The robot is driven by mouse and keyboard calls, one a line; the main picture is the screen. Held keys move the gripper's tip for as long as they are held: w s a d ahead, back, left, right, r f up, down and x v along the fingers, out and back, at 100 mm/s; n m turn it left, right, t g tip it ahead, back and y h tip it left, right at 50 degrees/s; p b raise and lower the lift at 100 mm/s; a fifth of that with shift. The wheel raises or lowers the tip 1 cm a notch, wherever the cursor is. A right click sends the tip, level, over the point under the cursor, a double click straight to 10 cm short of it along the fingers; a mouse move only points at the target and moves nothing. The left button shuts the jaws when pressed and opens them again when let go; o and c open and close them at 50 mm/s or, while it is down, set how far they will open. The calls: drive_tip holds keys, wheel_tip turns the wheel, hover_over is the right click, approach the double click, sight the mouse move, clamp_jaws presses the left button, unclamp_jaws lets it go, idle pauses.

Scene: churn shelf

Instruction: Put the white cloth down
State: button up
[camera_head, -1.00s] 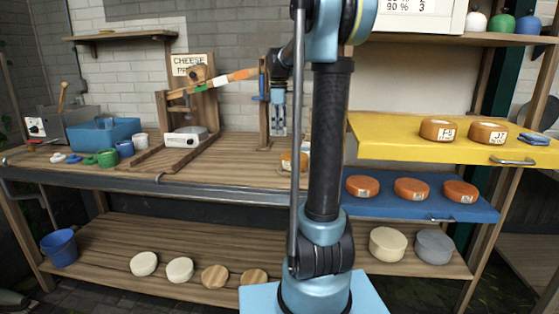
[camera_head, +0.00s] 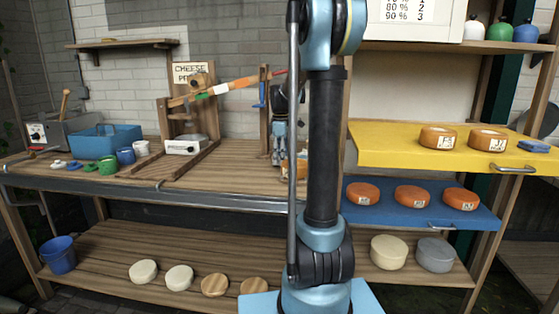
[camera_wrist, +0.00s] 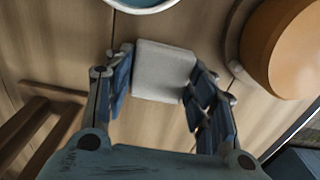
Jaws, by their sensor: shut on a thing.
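The white cloth (camera_wrist: 163,72) is a small pale folded pad, seen in the wrist view between my fingers. My gripper (camera_wrist: 160,88) is shut on it, with a blue-padded finger at each side. The cloth is over the wooden counter (camera_head: 235,152); I cannot tell whether it touches the wood. In the head view my gripper (camera_head: 278,158) is low over the counter, left of my arm column, and the cloth cannot be made out there.
An orange cheese wheel (camera_wrist: 285,45) is close on the right in the wrist view. A pale round rim (camera_wrist: 145,4) shows at its top edge. The cheese press (camera_head: 190,110) stands left of my gripper. Bare counter lies between them. Blue (camera_head: 365,216) and yellow (camera_head: 385,150) shelves with cheeses are at right.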

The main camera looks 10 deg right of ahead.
sight(280, 158)
drive_tip(key=shift+f, duration=0.35)
drive_tip(key=o, duration=1.1)
drive_tip(key=shift+f, duration=0.1)
wheel_tip(280, 158, up, 12)
